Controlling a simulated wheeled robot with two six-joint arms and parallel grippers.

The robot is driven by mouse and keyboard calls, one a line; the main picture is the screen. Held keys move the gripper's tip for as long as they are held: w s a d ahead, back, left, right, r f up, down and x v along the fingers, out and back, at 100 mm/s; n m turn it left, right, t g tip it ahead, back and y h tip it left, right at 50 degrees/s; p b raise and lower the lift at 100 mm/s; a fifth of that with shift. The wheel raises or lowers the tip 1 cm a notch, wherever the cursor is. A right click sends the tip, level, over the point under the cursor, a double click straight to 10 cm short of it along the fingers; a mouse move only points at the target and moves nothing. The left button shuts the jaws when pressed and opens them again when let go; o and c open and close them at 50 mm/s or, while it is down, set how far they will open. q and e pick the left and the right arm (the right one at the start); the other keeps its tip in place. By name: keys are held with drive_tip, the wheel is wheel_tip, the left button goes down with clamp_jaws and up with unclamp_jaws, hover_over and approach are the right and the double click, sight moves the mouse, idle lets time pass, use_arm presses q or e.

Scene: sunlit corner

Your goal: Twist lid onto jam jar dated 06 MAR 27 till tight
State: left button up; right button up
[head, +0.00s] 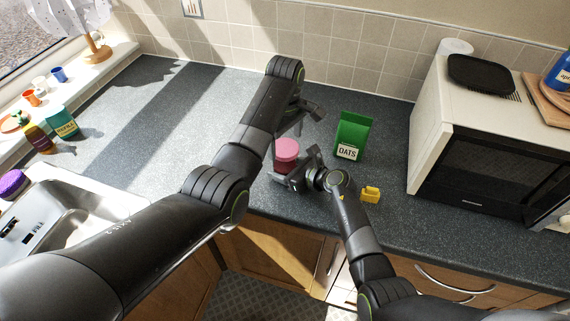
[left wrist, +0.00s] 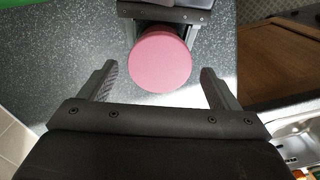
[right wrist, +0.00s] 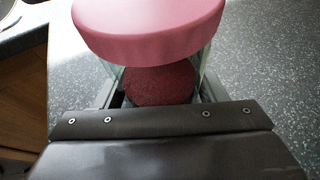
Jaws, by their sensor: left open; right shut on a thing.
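A glass jam jar (right wrist: 160,86) with dark red jam stands on the worktop. The pink lid (head: 287,149) sits on its top; it fills the upper part of the right wrist view (right wrist: 150,25) and shows from above in the left wrist view (left wrist: 160,60). Whether it is tight I cannot tell. My right gripper (head: 297,176) is shut on the jar, low on its body. My left gripper (left wrist: 158,85) is open above the lid, its fingers on either side and apart from it. The date on the jar is not readable in these views.
A green oats packet (head: 353,136) stands right of the jar, and a small yellow object (head: 370,194) lies near the worktop's front. A microwave (head: 493,150) is farther right and a sink (head: 75,215) at left. The worktop at back left is clear.

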use_arm(q)
drive_tip(key=shift+f, duration=1.3)
drive_tip(key=shift+c, duration=0.4)
